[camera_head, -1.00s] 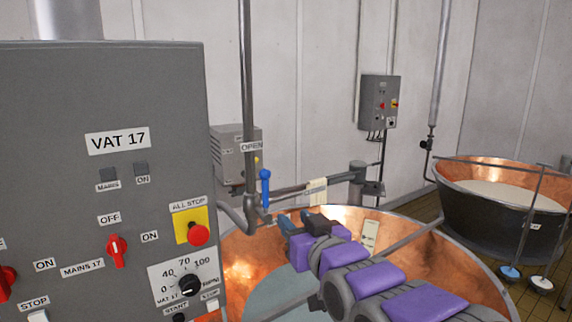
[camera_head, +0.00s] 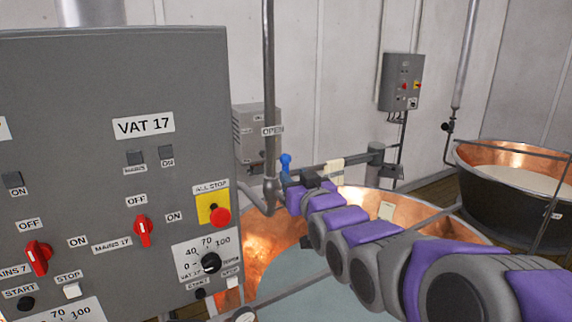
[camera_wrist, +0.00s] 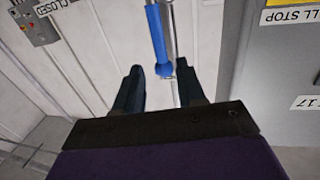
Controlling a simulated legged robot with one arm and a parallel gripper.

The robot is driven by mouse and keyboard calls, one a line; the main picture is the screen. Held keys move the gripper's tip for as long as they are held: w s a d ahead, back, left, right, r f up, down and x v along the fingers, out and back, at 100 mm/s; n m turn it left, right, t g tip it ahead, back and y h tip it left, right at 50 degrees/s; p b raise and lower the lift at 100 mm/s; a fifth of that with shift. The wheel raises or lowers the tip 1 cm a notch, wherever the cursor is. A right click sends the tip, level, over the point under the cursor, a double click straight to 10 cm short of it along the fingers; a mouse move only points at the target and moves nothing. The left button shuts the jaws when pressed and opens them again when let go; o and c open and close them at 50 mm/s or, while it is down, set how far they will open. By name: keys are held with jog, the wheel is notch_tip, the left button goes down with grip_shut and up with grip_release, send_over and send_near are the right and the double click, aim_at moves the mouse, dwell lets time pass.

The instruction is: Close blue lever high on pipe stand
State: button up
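The blue lever (camera_head: 286,163) stands upright on the vertical pipe stand (camera_head: 269,100), below an OPEN label (camera_head: 272,131). In the head view my gripper (camera_head: 290,182) is at the lever, and the arm hides the lever's lower part. In the wrist view the blue lever (camera_wrist: 157,40) runs down from the top edge, and its rounded end lies between the two dark fingertips of my gripper (camera_wrist: 160,72). The fingers are open, with a gap on both sides of the lever. A CLOSED label (camera_wrist: 58,8) shows at the upper left.
The grey VAT 17 control panel (camera_head: 110,80) stands close on the left, with red knobs and an ALL STOP button (camera_head: 220,215). The copper vat (camera_head: 265,240) lies below the arm. Another vat (camera_head: 510,190) stands at the right. A wall box (camera_head: 401,80) hangs behind.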

aim_at(286, 168)
jog(key=shift+p+x, duration=0.7)
jog(key=shift+x, duration=2.75)
jog(key=shift+s, duration=0.1)
jog(key=shift+c, duration=0.3)
jog(key=c, duration=0.6)
jog(key=shift+r, duration=0.15)
grip_shut()
jog(key=shift+r, duration=0.1)
